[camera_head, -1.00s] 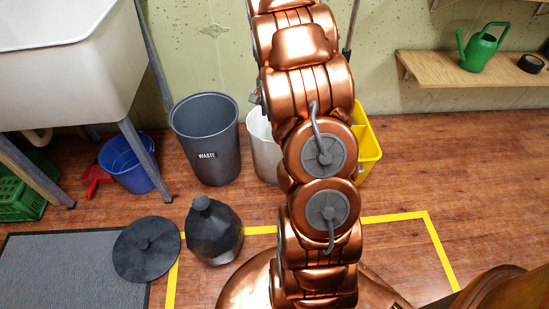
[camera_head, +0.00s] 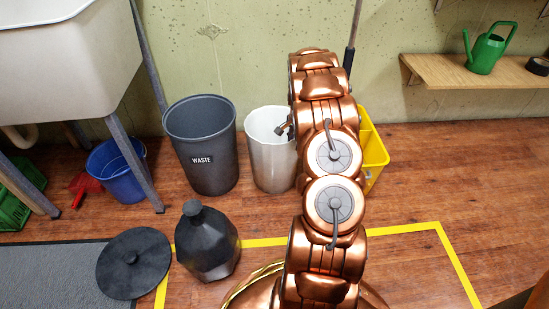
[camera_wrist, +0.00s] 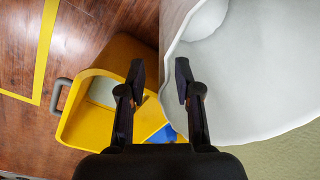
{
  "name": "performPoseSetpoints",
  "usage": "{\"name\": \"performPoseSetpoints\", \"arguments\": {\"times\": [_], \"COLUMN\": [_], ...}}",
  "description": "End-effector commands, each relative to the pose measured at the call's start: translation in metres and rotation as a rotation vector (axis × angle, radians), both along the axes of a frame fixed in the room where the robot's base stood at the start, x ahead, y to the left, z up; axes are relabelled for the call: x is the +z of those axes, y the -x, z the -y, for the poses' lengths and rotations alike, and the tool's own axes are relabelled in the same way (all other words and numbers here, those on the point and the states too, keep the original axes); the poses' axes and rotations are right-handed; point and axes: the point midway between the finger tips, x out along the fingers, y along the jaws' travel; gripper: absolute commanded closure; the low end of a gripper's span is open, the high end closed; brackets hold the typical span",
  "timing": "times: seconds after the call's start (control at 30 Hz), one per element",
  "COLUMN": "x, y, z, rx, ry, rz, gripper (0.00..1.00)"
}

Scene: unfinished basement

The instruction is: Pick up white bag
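An open-topped white bag (camera_head: 270,160), bin-like in shape and with an uneven rim, stands on the floor between the grey waste bin and the yellow bucket. In the wrist view the white bag (camera_wrist: 255,85) fills the right side, its mouth facing the camera. My gripper (camera_wrist: 162,82) is open, with two dark fingers apart. The bag's rim passes behind or between the fingers; I cannot tell the depth or whether they touch it. In the head view my gripper (camera_head: 283,128) shows small at the bag's right rim, partly hidden by my arm.
A grey waste bin (camera_head: 203,150) stands close left of the bag. A yellow bucket (camera_head: 374,155), also in the wrist view (camera_wrist: 85,128), stands close right. The wall (camera_head: 250,50) is behind.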

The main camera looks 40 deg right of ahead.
Motion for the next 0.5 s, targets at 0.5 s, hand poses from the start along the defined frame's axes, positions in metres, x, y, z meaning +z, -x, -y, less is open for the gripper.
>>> {"name": "performPoseSetpoints", "arguments": {"times": [0.5], "x": [-0.052], "y": [-0.005], "z": [-0.003], "rx": [0.0], "ry": [-0.001], "rz": [-0.001], "gripper": [0.67]}}
